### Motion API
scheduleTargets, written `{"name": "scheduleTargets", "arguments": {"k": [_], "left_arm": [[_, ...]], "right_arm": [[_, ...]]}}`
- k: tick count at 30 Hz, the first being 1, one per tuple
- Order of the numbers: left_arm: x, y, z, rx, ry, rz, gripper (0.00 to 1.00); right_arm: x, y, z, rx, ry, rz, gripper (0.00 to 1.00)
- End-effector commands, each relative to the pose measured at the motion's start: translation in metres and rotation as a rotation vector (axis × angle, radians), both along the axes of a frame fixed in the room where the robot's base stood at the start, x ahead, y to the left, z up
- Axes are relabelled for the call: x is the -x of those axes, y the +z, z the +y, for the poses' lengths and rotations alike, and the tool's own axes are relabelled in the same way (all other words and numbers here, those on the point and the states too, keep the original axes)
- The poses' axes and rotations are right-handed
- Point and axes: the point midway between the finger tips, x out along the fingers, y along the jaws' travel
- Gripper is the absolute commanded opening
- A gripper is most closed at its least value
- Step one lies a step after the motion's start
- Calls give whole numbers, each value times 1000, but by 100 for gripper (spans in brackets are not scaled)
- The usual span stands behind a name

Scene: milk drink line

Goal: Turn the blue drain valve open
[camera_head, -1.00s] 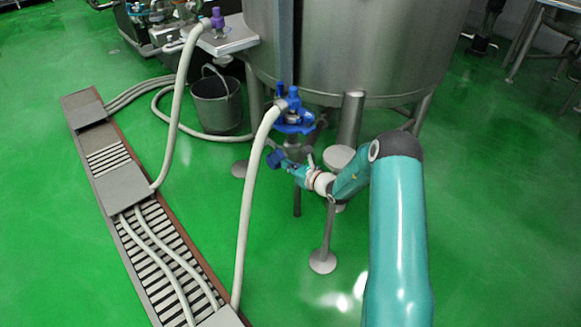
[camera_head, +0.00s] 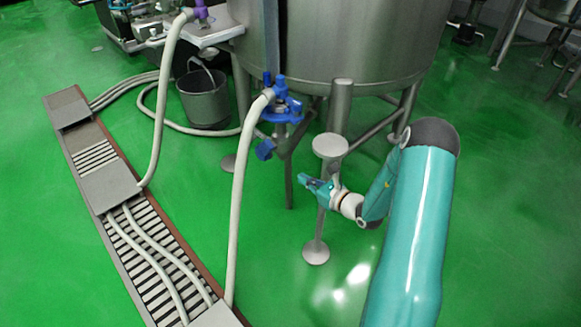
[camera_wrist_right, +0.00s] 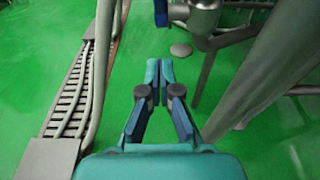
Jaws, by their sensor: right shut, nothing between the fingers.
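The blue drain valve assembly (camera_head: 283,108) sits under the steel tank, with a pale hose joined to its top. A blue handle-like part (camera_head: 265,149) sticks out at its lower left. My right gripper (camera_head: 306,183) is to the right of and below the valve, apart from it. In the right wrist view my right gripper (camera_wrist_right: 159,70) has its fingertips together, with nothing between them. A blue part (camera_wrist_right: 160,12) beside a grey pipe shows at the top of that view. Whether the valve is open or closed I cannot tell. My left gripper is not in view.
The steel tank (camera_head: 335,40) stands on several legs, and a post with a round top (camera_head: 330,145) is close to my right gripper. A metal bucket (camera_head: 204,98) stands at the back left. A grated drain channel (camera_head: 150,245) and hoses run along the left.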

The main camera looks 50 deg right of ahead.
Motion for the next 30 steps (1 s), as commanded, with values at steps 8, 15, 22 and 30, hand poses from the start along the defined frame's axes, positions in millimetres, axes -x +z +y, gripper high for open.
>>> {"name": "scheduleTargets", "arguments": {"k": [8,15,22,30], "left_arm": [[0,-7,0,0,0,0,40],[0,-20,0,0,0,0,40],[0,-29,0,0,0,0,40],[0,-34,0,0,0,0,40]], "right_arm": [[-20,-6,-1,5,3,-11,0],[-65,-17,-4,7,5,-11,0],[-108,-16,-8,7,3,-12,0],[-130,-1,-10,4,2,-9,0]]}}
